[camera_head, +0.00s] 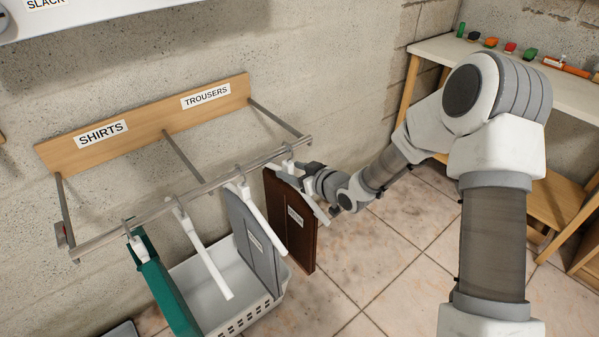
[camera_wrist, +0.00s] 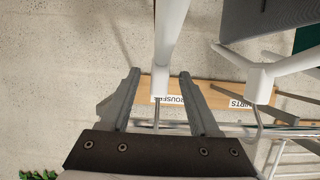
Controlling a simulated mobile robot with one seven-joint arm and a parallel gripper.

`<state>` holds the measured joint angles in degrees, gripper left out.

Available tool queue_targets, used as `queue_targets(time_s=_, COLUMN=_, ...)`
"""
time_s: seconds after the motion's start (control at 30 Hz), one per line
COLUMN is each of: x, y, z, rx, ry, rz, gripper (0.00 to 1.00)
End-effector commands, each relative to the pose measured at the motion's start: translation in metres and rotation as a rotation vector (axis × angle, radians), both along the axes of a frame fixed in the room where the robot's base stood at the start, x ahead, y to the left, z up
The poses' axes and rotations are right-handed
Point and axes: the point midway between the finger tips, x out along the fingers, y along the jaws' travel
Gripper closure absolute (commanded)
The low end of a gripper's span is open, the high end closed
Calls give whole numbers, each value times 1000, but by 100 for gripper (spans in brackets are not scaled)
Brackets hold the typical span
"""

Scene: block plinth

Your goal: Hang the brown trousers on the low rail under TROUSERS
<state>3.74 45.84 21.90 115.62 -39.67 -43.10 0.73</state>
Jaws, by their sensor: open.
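The brown trousers (camera_head: 292,222) hang upright from a white hanger at the right end of the low rail (camera_head: 190,189), in front of the TROUSERS label (camera_head: 206,95). The hanger's hook appears to be over the rail, though my gripper partly hides it in the head view. My gripper (camera_head: 308,178) is beside the top of this hanger. In the wrist view my gripper (camera_wrist: 159,75) is open, with the white hanger (camera_wrist: 167,45) between and beyond its fingers. I cannot tell whether a finger touches it. The trousers' cloth is not clear in the wrist view.
Left along the rail hang a grey garment (camera_head: 253,240), an empty white hanger (camera_head: 206,255) and a teal garment (camera_head: 165,290). A white basket (camera_head: 270,312) stands below. The SHIRTS label (camera_head: 102,133) is at left. A bench (camera_head: 430,48) with small items stands at right.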

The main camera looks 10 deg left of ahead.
Motion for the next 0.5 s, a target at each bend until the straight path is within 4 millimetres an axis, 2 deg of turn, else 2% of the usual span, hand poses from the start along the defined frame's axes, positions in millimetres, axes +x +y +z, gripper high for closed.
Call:
queue_targets(time_s=0.17, x=-11, y=-14, z=9, rx=-1, ry=1, rz=-2, gripper=38)
queue_targets(time_s=0.5, x=-61, y=-71, z=41, rx=-1, ry=-1, rz=-4, gripper=38)
